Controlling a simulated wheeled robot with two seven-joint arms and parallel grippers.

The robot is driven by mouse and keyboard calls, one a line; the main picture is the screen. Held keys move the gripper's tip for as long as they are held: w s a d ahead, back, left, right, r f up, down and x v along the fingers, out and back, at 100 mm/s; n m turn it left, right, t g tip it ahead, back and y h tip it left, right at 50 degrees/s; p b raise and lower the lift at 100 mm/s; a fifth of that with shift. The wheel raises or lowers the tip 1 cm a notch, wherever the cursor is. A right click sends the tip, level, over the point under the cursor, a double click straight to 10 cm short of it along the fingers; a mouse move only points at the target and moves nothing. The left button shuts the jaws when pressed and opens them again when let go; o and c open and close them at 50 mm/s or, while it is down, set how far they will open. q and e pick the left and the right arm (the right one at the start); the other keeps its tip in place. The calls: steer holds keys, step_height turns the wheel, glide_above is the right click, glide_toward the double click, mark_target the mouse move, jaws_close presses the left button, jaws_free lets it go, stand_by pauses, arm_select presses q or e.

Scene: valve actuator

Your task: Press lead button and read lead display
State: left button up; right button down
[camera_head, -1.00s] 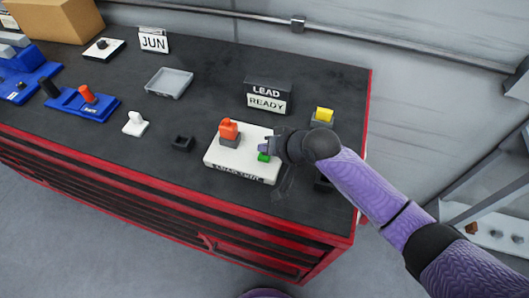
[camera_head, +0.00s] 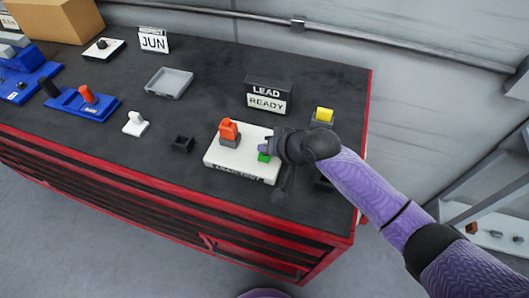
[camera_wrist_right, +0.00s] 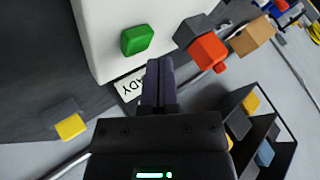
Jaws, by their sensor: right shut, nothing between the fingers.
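The white lead test box (camera_head: 218,160) lies on the bench, with a green button (camera_head: 263,157) at its right and an orange-red part on a grey block (camera_head: 229,133) at its left. The lead display (camera_head: 267,97) stands behind it and reads "LEAD" above "READY". My right gripper (camera_head: 267,145) is shut and empty, its tips close above the green button. In the right wrist view the green button (camera_wrist_right: 137,39) sits just beyond the shut fingers (camera_wrist_right: 157,75), with a gap visible; the display is partly hidden behind the gripper. My left gripper is not in view.
A yellow block on a grey base (camera_head: 323,117) stands right of the display, near my right wrist. A small black holder (camera_head: 182,143), a white part (camera_head: 135,124), a grey tray (camera_head: 169,83) and a "JUN" sign (camera_head: 154,41) stand to the left. The bench's right edge is red.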

mark_target(267, 157)
steer(key=shift+f, duration=0.15)
steer(key=shift+f, duration=0.3)
steer(key=shift+f+b, duration=0.4)
steer(key=shift+f, duration=0.1)
stand_by(0.6)
stand_by(0.4)
steer(key=shift+r+p, duration=0.95)
steer(key=shift+p, duration=0.15)
step_height(267, 157, up, 5)
steer(key=p, duration=0.5)
steer(key=shift+r, duration=0.1)
